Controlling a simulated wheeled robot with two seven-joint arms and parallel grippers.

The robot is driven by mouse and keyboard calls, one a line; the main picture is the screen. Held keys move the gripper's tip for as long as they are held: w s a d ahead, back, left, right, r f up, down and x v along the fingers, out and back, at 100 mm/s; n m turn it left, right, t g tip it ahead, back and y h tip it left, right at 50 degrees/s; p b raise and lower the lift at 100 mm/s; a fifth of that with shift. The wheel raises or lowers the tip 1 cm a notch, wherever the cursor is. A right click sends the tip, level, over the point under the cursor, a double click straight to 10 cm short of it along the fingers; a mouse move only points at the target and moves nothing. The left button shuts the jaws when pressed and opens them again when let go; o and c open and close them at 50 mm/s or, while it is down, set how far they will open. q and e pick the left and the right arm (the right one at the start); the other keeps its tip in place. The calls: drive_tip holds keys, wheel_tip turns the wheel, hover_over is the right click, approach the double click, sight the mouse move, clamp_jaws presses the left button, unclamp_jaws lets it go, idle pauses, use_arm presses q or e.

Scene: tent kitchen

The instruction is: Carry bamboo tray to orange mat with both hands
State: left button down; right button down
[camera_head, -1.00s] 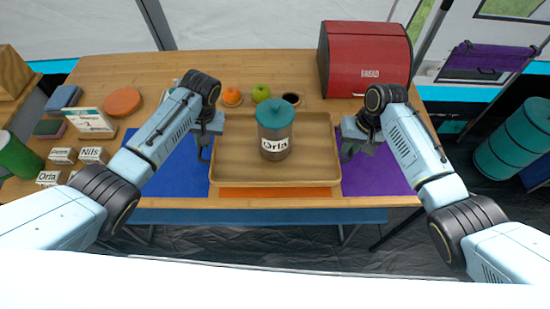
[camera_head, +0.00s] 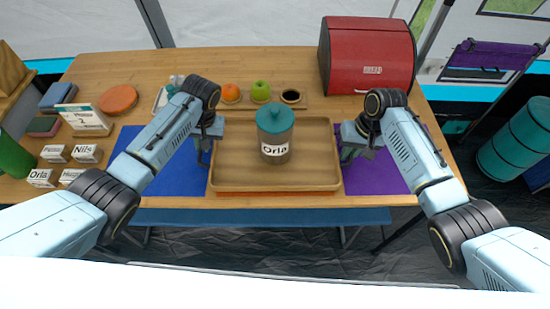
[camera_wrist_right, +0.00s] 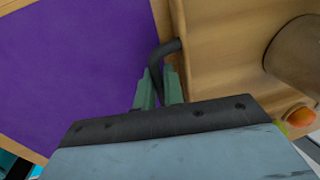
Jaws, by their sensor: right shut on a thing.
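The bamboo tray (camera_head: 228,180) is level over the orange mat (camera_head: 280,194), of which only a thin front strip shows; I cannot tell whether they touch. A jar with a teal lid labelled Orla (camera_head: 275,135) stands upright on the tray. My right gripper (camera_head: 349,152) is at the tray's right side. In the right wrist view its green fingers (camera_wrist_right: 160,88) are shut on the tray's dark handle (camera_wrist_right: 166,48). My left gripper (camera_head: 205,155) is at the tray's left side; its fingers are too small and covered to read.
A blue mat (camera_head: 165,178) lies left of the tray and a purple mat (camera_head: 375,175) right. Behind stand an orange (camera_head: 231,91), a green apple (camera_head: 261,90) and a dark cup (camera_head: 291,96). A red bread box (camera_head: 368,60) is at back right. Name cards (camera_head: 86,154) are at left.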

use_arm(q)
drive_tip(key=shift+f+b, duration=0.6)
drive_tip(key=shift+f, duration=0.05)
use_arm(e)
drive_tip(key=shift+f, duration=0.65)
use_arm(q)
drive_tip(key=c, duration=1.5)
unclamp_jaws()
use_arm(e)
drive_tip(key=c, duration=1.5)
unclamp_jaws()
use_arm(q)
drive_tip(key=shift+r, duration=0.15)
use_arm(e)
drive_tip(key=shift+r, duration=0.15)
